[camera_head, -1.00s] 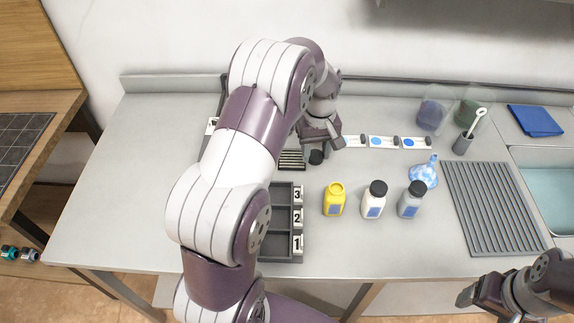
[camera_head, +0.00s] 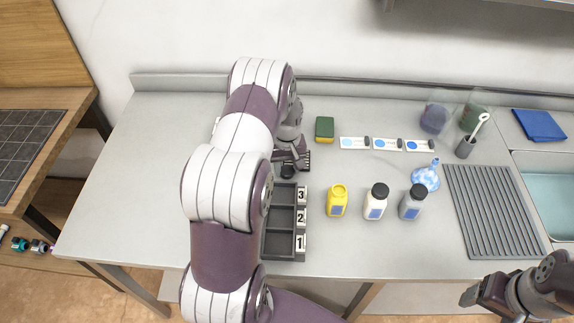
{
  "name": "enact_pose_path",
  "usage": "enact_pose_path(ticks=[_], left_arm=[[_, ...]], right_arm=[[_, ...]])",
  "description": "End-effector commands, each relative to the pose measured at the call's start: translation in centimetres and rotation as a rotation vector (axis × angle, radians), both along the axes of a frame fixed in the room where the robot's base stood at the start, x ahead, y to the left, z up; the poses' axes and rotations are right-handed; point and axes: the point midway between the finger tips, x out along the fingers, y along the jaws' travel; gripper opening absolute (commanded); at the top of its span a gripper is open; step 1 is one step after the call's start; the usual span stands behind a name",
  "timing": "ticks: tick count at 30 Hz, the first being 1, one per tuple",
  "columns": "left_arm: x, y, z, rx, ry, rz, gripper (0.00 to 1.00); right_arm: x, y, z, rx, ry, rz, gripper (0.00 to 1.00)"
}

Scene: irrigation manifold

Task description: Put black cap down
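The black cap (camera_head: 288,171) is at the fingertips of my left gripper (camera_head: 292,163), just behind the top end of the dark numbered tray (camera_head: 283,183). The gripper appears shut on it; the fingers are small and partly covered by my arm. I cannot tell whether the cap touches the surface below. The yellow bottle (camera_head: 337,202) stands uncapped to the right of the tray. A white bottle (camera_head: 375,203) and a grey bottle (camera_head: 411,204) stand beside it with black caps on. My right gripper (camera_head: 469,295) is at the lower right, away from the objects; its opening is unclear.
A green and yellow sponge (camera_head: 325,128) lies behind the bottles, left of several blue-marked white cards (camera_head: 388,145). A blue and white flask (camera_head: 426,176) and a ridged grey mat (camera_head: 492,210) are to the right. The left counter (camera_head: 150,170) is clear.

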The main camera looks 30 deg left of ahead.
Motion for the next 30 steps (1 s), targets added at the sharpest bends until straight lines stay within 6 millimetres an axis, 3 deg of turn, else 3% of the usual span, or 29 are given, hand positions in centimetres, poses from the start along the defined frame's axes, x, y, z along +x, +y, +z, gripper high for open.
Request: enact_pose_path(ticks=[1, 2, 13, 24, 28, 30], left_arm=[[0.0, 0.0, 0.0, -0.001, 0.001, 0.000, 0.62], [0.0, 0.0, 0.0, -0.001, 0.001, 0.000, 0.68], [0.1, 0.0, 1.0, 0.000, -0.001, 0.000, 0.68], [0.0, 0.0, 10.0, 0.001, -0.002, 0.000, 0.68], [0.0, -0.1, 11.7, 0.000, -0.001, -0.002, 0.68], [-0.3, -1.1, 12.4, 0.001, -0.004, -0.038, 0.68]], right_arm=[[0.0, 0.0, 0.0, 0.000, 0.000, 0.000, 0.74], [0.0, 0.0, 0.0, 0.000, 0.000, 0.000, 0.74], [0.0, 0.0, -0.1, 0.000, 0.000, 0.000, 0.74], [0.0, 0.0, -1.5, 0.000, 0.000, 0.000, 0.74], [0.0, 0.0, -1.7, 0.000, 0.000, 0.000, 0.74], [0.0, 0.0, -1.7, 0.000, 0.000, 0.000, 0.74]])
